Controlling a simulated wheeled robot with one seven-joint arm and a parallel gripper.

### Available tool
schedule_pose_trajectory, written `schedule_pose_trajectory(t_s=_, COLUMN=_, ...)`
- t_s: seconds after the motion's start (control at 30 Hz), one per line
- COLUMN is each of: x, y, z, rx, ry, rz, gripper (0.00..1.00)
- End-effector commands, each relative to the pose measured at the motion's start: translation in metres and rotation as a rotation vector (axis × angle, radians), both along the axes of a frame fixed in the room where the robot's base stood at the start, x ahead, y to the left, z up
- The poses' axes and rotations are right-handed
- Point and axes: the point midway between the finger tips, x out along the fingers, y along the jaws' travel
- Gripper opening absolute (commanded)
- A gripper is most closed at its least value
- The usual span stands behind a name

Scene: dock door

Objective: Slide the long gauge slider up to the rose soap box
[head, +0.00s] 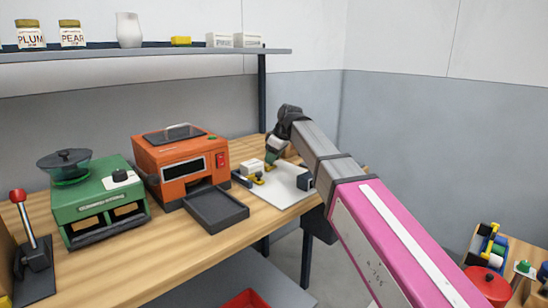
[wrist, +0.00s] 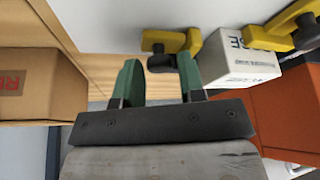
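The rose soap box (wrist: 246,62) is a white box with grey lettering, to the right of my gripper in the wrist view. In the head view a small white box (head: 252,166) stands on the white board (head: 287,191). A yellow piece with a dark knob (wrist: 165,41) lies just beyond my fingertips, its arm reaching beside the right finger. A second yellow piece (wrist: 282,30) with a dark part is by the box's far side. I cannot tell for sure which is the long slider. My gripper (wrist: 158,62) has two green fingers apart, with nothing held between them.
A cardboard box (wrist: 40,85) is close on the left in the wrist view. An orange machine (head: 180,162) and a dark tray (head: 216,209) stand left of the board. A dark block (head: 305,181) sits at the board's right. A shelf (head: 150,52) hangs above.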

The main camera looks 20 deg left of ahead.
Motion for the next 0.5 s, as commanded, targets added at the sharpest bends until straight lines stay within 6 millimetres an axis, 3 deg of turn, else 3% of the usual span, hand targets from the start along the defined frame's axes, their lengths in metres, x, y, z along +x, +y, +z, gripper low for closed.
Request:
schedule_pose_trajectory(t_s=0.33, x=0.0, y=-0.001, z=0.003, rx=0.0, ry=0.0, rz=0.0, gripper=0.37)
schedule_pose_trajectory(t_s=0.5, x=0.0, y=-0.008, z=0.02, rx=0.001, ry=-0.001, rz=0.0, gripper=0.37)
